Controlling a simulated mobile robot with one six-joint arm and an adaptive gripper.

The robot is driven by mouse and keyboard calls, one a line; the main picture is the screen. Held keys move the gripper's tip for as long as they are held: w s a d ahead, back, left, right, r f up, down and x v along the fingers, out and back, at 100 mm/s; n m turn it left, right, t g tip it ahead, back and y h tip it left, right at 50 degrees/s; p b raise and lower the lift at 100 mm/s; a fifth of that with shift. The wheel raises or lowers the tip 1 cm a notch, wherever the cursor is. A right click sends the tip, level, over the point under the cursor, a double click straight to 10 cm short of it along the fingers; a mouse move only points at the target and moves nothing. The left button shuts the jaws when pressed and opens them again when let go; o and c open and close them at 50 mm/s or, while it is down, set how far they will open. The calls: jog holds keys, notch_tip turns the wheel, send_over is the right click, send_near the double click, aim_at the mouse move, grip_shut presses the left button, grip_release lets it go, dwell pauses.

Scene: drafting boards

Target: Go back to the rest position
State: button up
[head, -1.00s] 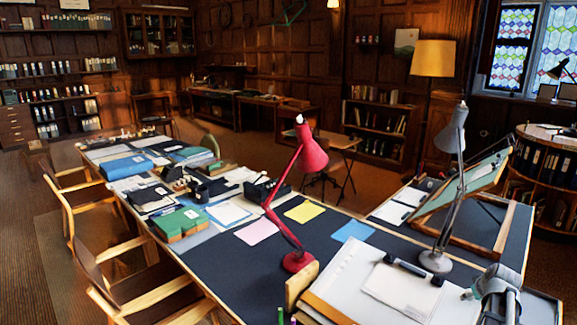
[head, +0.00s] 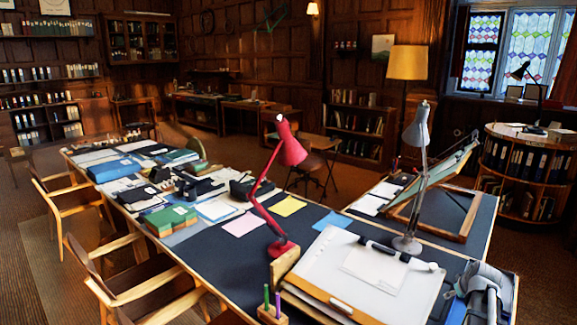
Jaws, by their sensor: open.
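A paper sheet (head: 376,268) and a dark bar with pale ends (head: 400,253) lie on this board.
A red lamp (head: 280,247) and a grey lamp (head: 407,243) stand on the long dark desk (head: 318,217). A wooden-framed board (head: 447,232) is behind at the right. Chairs (head: 135,275) line the left side. Open floor (head: 40,230) lies beyond them.

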jog(key=s+a+f+g+y, duration=0.2)
jog(key=a+g, duration=0.1)
jog(key=a, duration=1.9)
jog(key=s+a+g, duration=0.1)
jog(key=s+a, duration=0.4)
jog(key=a, duration=0.5)
jog(key=s+a+g, duration=0.2)
jog(key=s+a, duration=0.3)
jog(key=a, duration=0.6)
jog(key=shift+f, duration=0.45)
